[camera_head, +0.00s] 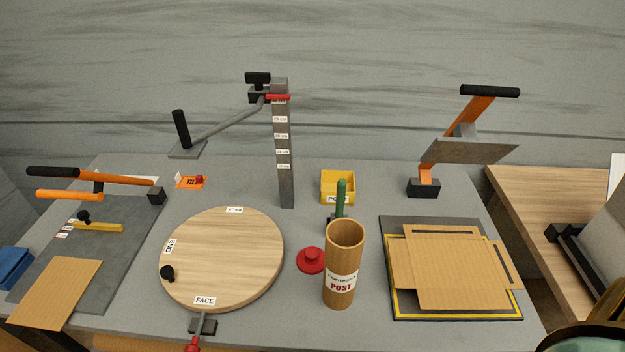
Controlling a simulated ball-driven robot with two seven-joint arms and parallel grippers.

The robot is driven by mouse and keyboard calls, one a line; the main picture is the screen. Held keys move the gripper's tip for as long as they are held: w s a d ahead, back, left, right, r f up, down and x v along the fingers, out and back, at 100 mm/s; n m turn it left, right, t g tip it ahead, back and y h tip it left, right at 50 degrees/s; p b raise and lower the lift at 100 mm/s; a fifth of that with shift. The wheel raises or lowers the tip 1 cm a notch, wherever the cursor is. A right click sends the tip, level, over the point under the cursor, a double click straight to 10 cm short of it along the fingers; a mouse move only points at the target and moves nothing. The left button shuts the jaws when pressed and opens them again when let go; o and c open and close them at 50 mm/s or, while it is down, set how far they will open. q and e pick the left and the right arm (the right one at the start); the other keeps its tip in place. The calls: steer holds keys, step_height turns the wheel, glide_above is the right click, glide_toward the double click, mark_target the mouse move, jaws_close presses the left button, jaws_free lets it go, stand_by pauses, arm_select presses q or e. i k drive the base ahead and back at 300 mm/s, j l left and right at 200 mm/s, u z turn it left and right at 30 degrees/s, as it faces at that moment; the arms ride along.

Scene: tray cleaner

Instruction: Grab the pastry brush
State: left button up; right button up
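I cannot make out a pastry brush for certain. The nearest candidate is an upright green handle (341,192) just behind a tall brown cylinder marked POST, near the middle of the table. Its lower end is partly hidden by the cylinder, so I cannot see any bristles. A small dark part shows beside its foot. Neither of my grippers can be made out in the head view, and nothing is seen touching the handle.
The POST cylinder (344,265) stands in front of the handle, a yellow box (329,181) behind it. A round wooden board (222,255) and red knob (311,260) lie left. Cardboard (455,280) lies right. A grey post (283,150) rises behind. A dark rounded shape fills the lower right corner.

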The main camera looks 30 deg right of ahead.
mark_target(341, 186)
steer(key=l+z, duration=0.1)
steer(key=z, duration=0.4)
steer(key=i+l+z, duration=0.1)
steer(key=z, duration=0.35)
